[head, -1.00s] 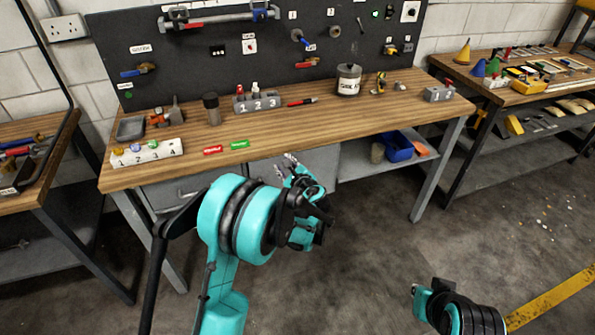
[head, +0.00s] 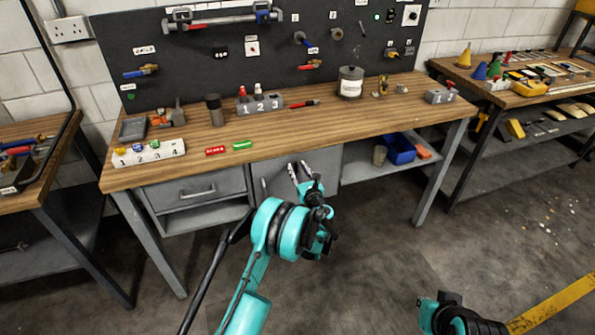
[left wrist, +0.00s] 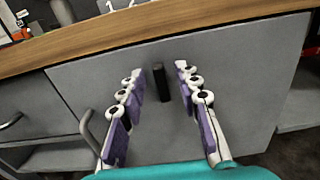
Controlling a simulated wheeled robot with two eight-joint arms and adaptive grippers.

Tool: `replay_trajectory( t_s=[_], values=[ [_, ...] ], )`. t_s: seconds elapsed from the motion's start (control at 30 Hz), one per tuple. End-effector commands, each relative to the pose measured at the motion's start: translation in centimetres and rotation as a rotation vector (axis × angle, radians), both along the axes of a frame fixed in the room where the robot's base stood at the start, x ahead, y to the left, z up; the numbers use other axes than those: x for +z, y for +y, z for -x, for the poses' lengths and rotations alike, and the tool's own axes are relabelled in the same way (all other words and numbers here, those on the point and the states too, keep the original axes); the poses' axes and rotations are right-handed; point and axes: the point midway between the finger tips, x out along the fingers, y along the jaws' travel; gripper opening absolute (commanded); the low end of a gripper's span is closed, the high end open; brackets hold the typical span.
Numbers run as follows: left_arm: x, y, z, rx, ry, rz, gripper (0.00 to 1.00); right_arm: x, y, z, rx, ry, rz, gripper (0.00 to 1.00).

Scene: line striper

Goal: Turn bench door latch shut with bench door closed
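The bench door (left wrist: 235,95) is a flat grey panel under the wooden top and looks closed, in line with the bench front. It also shows in the head view (head: 327,162), partly behind my gripper. The latch (left wrist: 160,82) is a small black bar standing upright near the door's top edge. My left gripper (left wrist: 158,72) is open, with its purple-padded fingers on either side of the latch in the picture. I cannot tell how deep the latch sits between them. In the head view the left gripper (head: 299,171) is in front of the door.
A door handle (left wrist: 87,130) is left of the fingers. A drawer (head: 195,190) is left of the door, and an open shelf with a blue bin (head: 398,148) is to the right. The bench top (head: 330,128) overhangs above. The floor in front is clear.

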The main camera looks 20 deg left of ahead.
Motion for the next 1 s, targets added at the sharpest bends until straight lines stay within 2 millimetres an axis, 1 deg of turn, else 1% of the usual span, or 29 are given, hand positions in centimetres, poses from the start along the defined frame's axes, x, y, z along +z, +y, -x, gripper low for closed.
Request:
replay_trajectory(
  t_s=[0.1,0.33,0.37,0.4,0.47,0.5,0.77,1.0],
  values=[
    [-0.01,0.39,-0.55,0.000,-0.001,0.001,0.33,-0.24,0.00,0.00,0.000,0.000,0.000,0.00],
    [0.07,0.42,-0.63,0.000,-0.001,0.001,0.33,-0.19,0.00,0.00,0.000,0.000,0.000,0.00],
    [0.07,0.41,-0.62,0.000,-0.001,0.001,0.30,-0.19,0.00,0.00,0.000,0.000,0.000,0.00],
    [0.07,0.41,-0.62,0.000,-0.001,0.001,0.20,-0.19,0.00,0.00,0.000,0.000,0.000,0.00],
    [0.07,0.41,-0.62,0.000,-0.001,0.001,0.04,-0.19,0.00,0.00,0.000,0.000,0.000,0.00],
    [0.07,0.41,-0.62,0.000,0.000,0.001,0.00,-0.19,0.00,0.00,0.000,0.000,0.000,0.00],
    [0.05,0.42,-0.61,0.000,-0.003,0.006,0.00,-0.21,0.00,0.00,0.000,0.000,0.000,0.00],
    [0.04,0.49,-0.56,0.000,-0.041,0.062,0.00,-0.21,0.00,0.00,0.000,0.000,0.000,0.00]
  ],
)
